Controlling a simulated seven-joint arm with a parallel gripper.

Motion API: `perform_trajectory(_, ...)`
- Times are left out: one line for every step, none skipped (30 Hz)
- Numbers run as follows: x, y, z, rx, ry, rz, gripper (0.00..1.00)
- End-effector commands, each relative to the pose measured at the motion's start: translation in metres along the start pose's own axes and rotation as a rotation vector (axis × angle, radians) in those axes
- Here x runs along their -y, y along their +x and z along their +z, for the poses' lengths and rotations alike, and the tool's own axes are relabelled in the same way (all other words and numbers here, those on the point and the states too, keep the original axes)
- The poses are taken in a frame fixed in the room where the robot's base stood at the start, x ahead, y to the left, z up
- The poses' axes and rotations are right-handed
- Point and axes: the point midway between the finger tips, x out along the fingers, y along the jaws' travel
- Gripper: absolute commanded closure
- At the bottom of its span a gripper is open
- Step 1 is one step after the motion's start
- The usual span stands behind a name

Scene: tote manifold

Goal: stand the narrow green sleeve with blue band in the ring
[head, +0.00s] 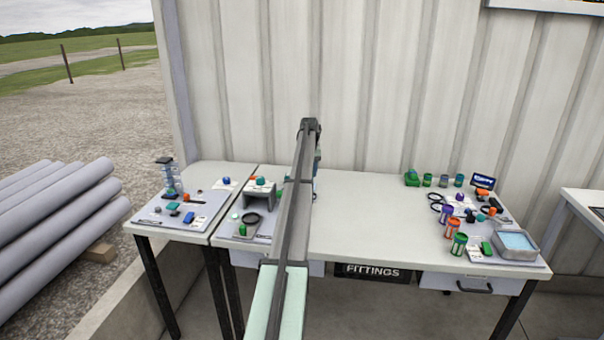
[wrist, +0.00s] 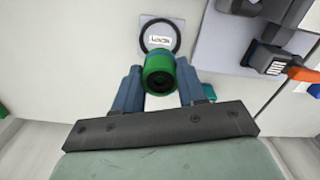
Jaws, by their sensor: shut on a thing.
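My gripper (wrist: 162,92) is shut on a green sleeve (wrist: 159,65) with a dark bluish band, seen nearly end-on between the two blue fingers in the wrist view. A black ring (wrist: 145,28) lies flat on the white surface beyond the sleeve, around a small white label. The sleeve overlaps the ring's near edge in this view, and I cannot tell the height between them. In the head view my arm hides the sleeve and most of my gripper.
A grey fixture (wrist: 225,45) with a dark clip and an orange part (wrist: 303,74) lies right of the ring in the wrist view. In the head view, several cups and a grey tray (head: 537,253) crowd the table's right end. The table's middle (head: 365,220) is clear.

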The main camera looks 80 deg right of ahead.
Motion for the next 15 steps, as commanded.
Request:
perform_trajectory(0.000,0.001,0.000,0.000,0.000,0.000,0.95)
perform_trajectory(0.000,0.002,0.000,0.000,0.000,0.000,0.95)
perform_trajectory(0.000,0.003,0.000,0.000,0.000,0.000,0.95)
perform_trajectory(0.000,0.004,0.000,0.000,0.000,0.000,0.95)
perform_trajectory(0.000,0.004,0.000,0.000,0.000,0.000,0.95)
perform_trajectory(0.000,0.006,0.000,0.000,0.000,0.000,0.95)
perform_trajectory(0.000,0.007,0.000,0.000,0.000,0.000,0.95)
perform_trajectory(0.000,0.009,0.000,0.000,0.000,0.000,0.95)
perform_trajectory(0.000,0.011,0.000,0.000,0.000,0.000,0.95)
perform_trajectory(0.000,0.013,0.000,0.000,0.000,0.000,0.95)
perform_trajectory(0.000,0.015,0.000,0.000,0.000,0.000,0.95)
perform_trajectory(0.000,0.017,0.000,0.000,0.000,0.000,0.95)
perform_trajectory(0.000,0.019,0.000,0.001,0.001,0.000,0.95)
perform_trajectory(0.000,0.021,0.001,0.001,0.001,0.000,0.95)
perform_trajectory(0.000,0.023,0.001,0.001,0.001,0.000,0.95)
